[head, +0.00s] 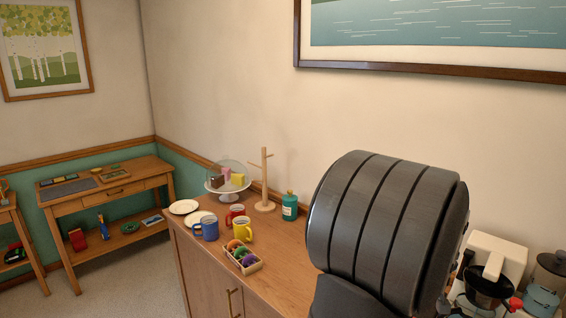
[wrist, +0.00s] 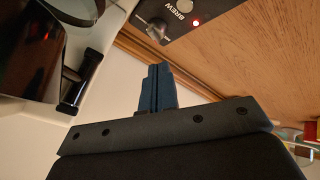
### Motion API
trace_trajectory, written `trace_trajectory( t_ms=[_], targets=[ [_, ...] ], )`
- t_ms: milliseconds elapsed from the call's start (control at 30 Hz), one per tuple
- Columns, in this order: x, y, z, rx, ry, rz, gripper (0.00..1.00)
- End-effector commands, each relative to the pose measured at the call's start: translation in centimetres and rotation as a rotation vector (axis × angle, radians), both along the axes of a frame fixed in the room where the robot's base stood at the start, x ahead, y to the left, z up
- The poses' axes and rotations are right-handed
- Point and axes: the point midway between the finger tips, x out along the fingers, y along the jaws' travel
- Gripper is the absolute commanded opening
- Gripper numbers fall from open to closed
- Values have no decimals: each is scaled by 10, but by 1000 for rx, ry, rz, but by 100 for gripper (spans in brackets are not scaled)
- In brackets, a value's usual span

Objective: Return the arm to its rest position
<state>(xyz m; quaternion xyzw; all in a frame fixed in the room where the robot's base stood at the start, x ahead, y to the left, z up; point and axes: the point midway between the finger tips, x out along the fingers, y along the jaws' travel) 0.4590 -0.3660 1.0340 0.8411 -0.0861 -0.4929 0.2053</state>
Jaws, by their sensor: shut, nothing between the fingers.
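My gripper (wrist: 159,68) shows in the wrist view as two dark blue fingers pressed together, with nothing between them. Its dark mounting plate fills the lower part of that view. The fingertips lie just below a dark panel marked BREW (wrist: 167,22) in the picture; I cannot tell the gap between them. In the head view a large dark grey link of my arm fills the right middle. My gripper cannot be seen there.
In the head view a wooden cabinet (head: 272,238) holds a blue mug (head: 206,229), a yellow mug (head: 242,229), a teal bottle (head: 289,207) and a cake stand (head: 228,187). A white coffee machine (head: 497,252) stands at right, close to my arm. A desk (head: 105,185) is at left.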

Motion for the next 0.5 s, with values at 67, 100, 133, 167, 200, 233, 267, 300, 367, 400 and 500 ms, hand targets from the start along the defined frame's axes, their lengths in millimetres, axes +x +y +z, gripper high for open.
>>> trace_trajectory(
  t_ms=[67, 100, 133, 167, 200, 233, 267, 300, 367, 400, 500],
  targets=[
    [0, 0, 17, -2, -2, 1, 0],
    [0, -1, 19, 18, 3, -13, 0],
    [0, -1, 20, 39, 5, -30, 0],
    [0, -2, 21, 59, 7, -46, 0],
    [-1, -2, 22, 85, 12, -66, 0],
    [-1, -2, 23, 104, 15, -80, 0],
    [-1, -2, 25, 121, 17, -96, 0],
    [-2, -2, 27, 147, 21, -117, 0],
    [-3, -2, 30, 183, 29, -148, 0],
    [-3, -2, 32, 206, 33, -170, 0],
    [-5, -2, 38, 264, 47, -224, 0]
  ],
)
